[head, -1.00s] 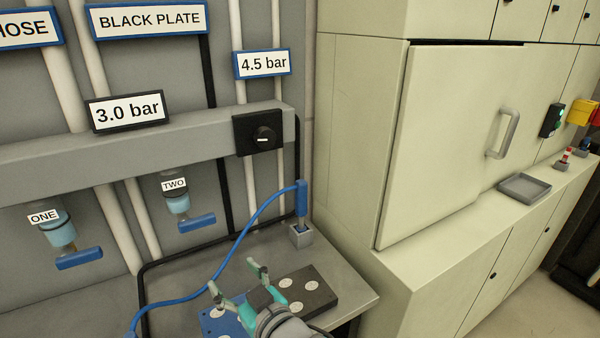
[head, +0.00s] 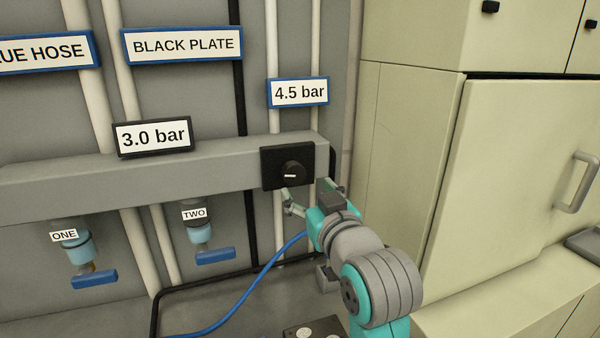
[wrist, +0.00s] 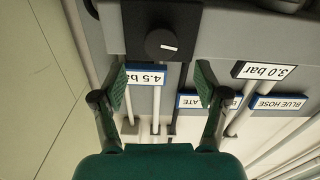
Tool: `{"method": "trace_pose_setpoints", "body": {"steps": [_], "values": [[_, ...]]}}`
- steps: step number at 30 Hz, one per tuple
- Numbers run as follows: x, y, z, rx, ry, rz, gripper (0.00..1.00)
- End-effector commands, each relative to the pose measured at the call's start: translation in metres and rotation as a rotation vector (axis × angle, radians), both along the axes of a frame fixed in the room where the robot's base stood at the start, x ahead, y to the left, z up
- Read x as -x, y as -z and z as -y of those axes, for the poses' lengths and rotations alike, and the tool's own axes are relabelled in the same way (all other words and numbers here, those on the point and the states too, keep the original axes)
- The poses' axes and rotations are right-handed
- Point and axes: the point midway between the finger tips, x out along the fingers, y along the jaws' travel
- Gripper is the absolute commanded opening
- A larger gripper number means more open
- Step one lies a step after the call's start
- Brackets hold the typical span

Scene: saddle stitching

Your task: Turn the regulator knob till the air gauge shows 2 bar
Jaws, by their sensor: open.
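The black regulator knob (head: 291,173) sits on a black square plate at the right end of the grey rail, its white mark roughly level. In the wrist view the knob (wrist: 161,44) lies ahead of the fingertips, between their lines. A sign on the rail (head: 153,136) reads 3.0 bar. A blue-framed sign (head: 298,92) above the knob reads 4.5 bar. No dial gauge shows. My gripper (head: 312,200) is open and empty, just below and in front of the knob, with a gap to it in the wrist view.
Valves ONE (head: 77,245) and TWO (head: 201,235) with blue handles hang under the rail at left. A cream cabinet (head: 500,170) stands to the right. The space before the rail's middle is clear.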

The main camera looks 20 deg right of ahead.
Motion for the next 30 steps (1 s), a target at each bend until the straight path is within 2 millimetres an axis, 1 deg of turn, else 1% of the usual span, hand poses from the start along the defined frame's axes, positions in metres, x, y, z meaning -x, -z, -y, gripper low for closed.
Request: {"method": "trace_pose_setpoints", "body": {"steps": [3,9,15,21,28,29,30], "values": [[-0.021,0.0,0.0,0.0,0.0,-0.002,0.73],[-0.056,0.0,0.0,0.0,0.0,-0.001,0.73],[-0.08,0.0,0.0,0.0,0.0,0.0,0.73],[-0.089,0.0,0.0,0.0,0.0,0.0,0.73],[-0.089,0.0,0.0,0.0,0.0,0.001,0.73],[-0.089,0.0,0.0,0.0,0.0,0.001,0.68],[-0.089,0.0,0.0,0.0,0.0,0.001,0.58]]}}
